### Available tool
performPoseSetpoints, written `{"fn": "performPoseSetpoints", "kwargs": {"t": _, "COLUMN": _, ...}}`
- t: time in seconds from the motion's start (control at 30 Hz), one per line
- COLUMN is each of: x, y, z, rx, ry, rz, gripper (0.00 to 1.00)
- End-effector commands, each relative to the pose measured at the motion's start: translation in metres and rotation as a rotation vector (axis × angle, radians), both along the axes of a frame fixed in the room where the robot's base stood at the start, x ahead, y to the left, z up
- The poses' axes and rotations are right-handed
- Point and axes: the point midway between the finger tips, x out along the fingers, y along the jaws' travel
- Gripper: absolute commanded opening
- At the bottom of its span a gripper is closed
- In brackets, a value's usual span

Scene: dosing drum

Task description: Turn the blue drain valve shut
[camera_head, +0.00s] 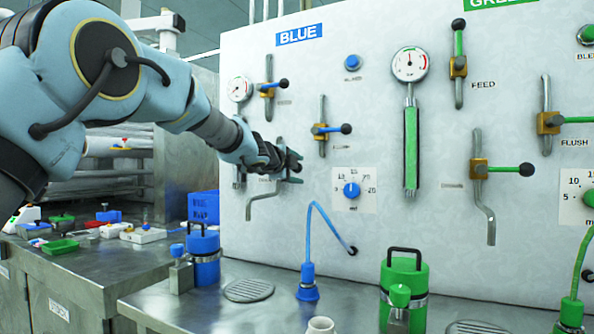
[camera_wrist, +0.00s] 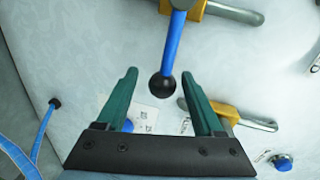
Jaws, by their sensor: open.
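The blue drain valve has a blue lever (camera_wrist: 173,42) with a black ball knob (camera_wrist: 162,86) and a brass body (camera_wrist: 190,8), seen at the top of the wrist view. The lever stands roughly crosswise to its grey pipe (camera_wrist: 236,12). My gripper (camera_wrist: 158,76) is open, and the knob shows between its two green fingertips, with gaps on both sides. I cannot tell how deep the knob is between them. In the head view my gripper (camera_head: 288,166) is close to the panel and hides the drain valve; its bent pipe (camera_head: 262,202) shows below.
The blue flush valve (camera_head: 320,130) and feed valve (camera_head: 268,89) are above my gripper. A blue dosing knob (camera_head: 351,190) is to its right. Below stand a blue hose fitting (camera_head: 308,284) and a blue canister (camera_head: 204,256). Green valves are farther right.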

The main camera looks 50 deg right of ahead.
Motion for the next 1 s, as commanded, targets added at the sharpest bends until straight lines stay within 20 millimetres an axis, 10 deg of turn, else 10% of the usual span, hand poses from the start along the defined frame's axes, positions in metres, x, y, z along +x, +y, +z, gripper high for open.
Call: {"fn": "performPoseSetpoints", "kwargs": {"t": 1.0, "x": -0.027, "y": 0.103, "z": 0.018, "rx": 0.000, "ry": 0.000, "rz": 0.000, "gripper": 0.69}}
